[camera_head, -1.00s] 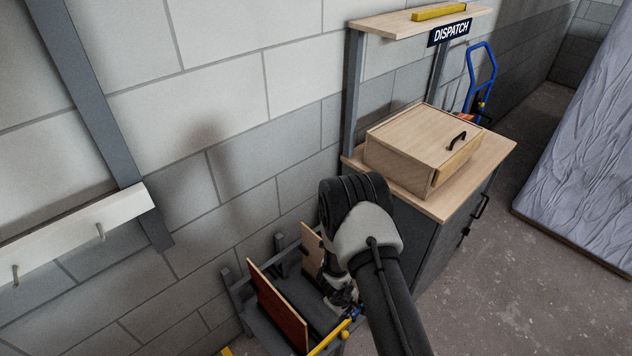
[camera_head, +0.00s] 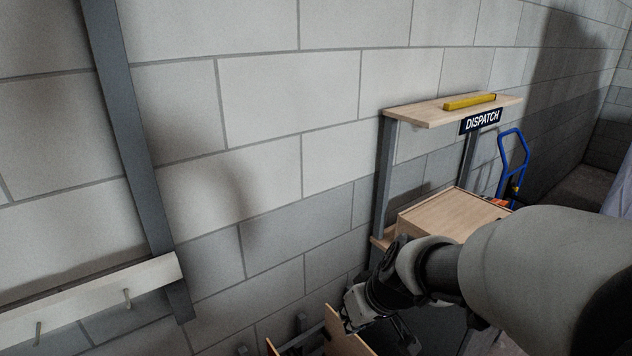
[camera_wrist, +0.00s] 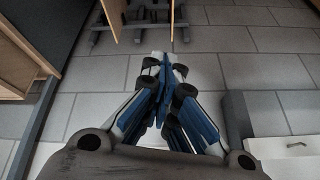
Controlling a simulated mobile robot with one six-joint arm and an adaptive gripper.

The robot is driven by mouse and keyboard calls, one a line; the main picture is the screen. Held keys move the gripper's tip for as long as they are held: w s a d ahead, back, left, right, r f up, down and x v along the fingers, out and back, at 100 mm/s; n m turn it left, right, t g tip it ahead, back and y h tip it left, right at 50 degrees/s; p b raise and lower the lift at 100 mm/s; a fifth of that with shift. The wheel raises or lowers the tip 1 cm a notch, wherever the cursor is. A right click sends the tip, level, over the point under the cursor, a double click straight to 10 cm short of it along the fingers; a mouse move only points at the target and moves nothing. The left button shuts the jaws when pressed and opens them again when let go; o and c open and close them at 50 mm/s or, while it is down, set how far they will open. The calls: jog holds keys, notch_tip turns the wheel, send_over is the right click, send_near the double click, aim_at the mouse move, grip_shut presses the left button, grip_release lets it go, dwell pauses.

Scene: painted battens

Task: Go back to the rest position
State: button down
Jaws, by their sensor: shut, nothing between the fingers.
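My gripper (camera_wrist: 168,68) shows in the wrist view with its blue-padded fingers brought together. Nothing is between them. In the head view my gripper (camera_head: 354,308) is partly seen at the lower middle, above the rack and in front of the block wall. Its fingertips are hard to make out there.
The rack's upright boards (camera_head: 345,332) stand close below my gripper. A wooden box (camera_head: 450,213) sits on the bench under the DISPATCH sign (camera_head: 480,121). A yellow bar (camera_head: 469,101) lies on the shelf. A hook rail (camera_head: 90,300) is at left.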

jog(key=s+d+r+m+h, duration=0.1)
jog(key=s+d+r+m, duration=0.1)
jog(key=s, duration=0.8)
jog(key=s+d+r+m+h, duration=0.1)
jog(key=s+d+r, duration=0.4)
jog(key=s, duration=0.5)
jog(key=shift+s+d+r+m+h, duration=0.2)
jog(key=shift+s+r+m+h, duration=0.25)
jog(key=shift+r, duration=0.2)
jog(key=shift+w, duration=0.1)
